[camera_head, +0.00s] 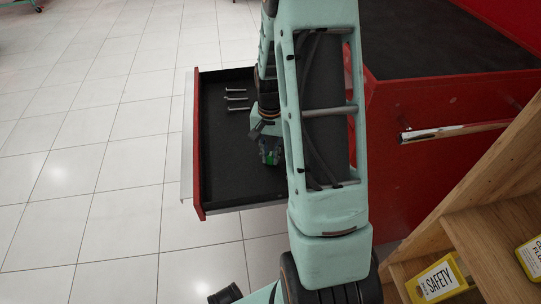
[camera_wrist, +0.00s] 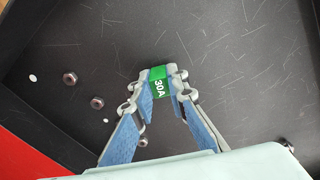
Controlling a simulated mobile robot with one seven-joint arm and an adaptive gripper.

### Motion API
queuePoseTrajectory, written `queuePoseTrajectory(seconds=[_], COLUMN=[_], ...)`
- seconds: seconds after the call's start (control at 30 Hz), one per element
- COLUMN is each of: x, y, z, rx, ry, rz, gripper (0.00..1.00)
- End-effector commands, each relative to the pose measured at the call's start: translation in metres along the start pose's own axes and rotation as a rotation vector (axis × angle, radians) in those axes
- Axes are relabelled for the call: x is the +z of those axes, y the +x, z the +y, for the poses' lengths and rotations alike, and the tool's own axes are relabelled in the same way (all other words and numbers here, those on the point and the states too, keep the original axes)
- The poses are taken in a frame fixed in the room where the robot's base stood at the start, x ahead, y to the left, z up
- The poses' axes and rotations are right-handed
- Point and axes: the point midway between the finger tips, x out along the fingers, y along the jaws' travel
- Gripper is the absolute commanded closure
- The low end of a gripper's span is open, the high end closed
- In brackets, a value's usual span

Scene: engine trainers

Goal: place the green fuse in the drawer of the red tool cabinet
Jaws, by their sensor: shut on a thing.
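The green fuse, marked 30A (camera_wrist: 158,86), sits between the fingertips of my gripper (camera_wrist: 160,84) in the wrist view. My gripper is shut on it. In the head view my gripper (camera_head: 269,146) hangs within the outline of the open drawer (camera_head: 226,170), and a bit of green shows at its fingers. The drawer is pulled out to the left from the red tool cabinet (camera_head: 440,185). Its dark floor (camera_wrist: 225,50) fills the wrist view behind the fuse. I cannot tell how high the fuse is above the floor. My arm hides the drawer's right part.
Several screws (camera_head: 237,98) lie in the drawer at the upper left, clear of my gripper. Screw heads (camera_wrist: 97,103) also show in the wrist view. Tiled floor (camera_head: 100,180) is open to the left.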

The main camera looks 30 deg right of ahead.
Motion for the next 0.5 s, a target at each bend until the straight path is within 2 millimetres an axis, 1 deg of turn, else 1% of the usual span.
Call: queuePoseTrajectory(seconds=[0.17,0.2,0.33,0.5], x=[0.0003,0.0002,0.0003,0.0003], y=[0.0045,0.0035,0.0032,0.0031], z=[0.0002,0.0002,0.0002,0.0002], rx=[0.001,0.000,0.000,0.000], ry=[0.000,0.000,0.000,0.000], rz=[-0.001,0.000,-0.001,-0.001], gripper=[1.00,0.83,0.69,0.69])
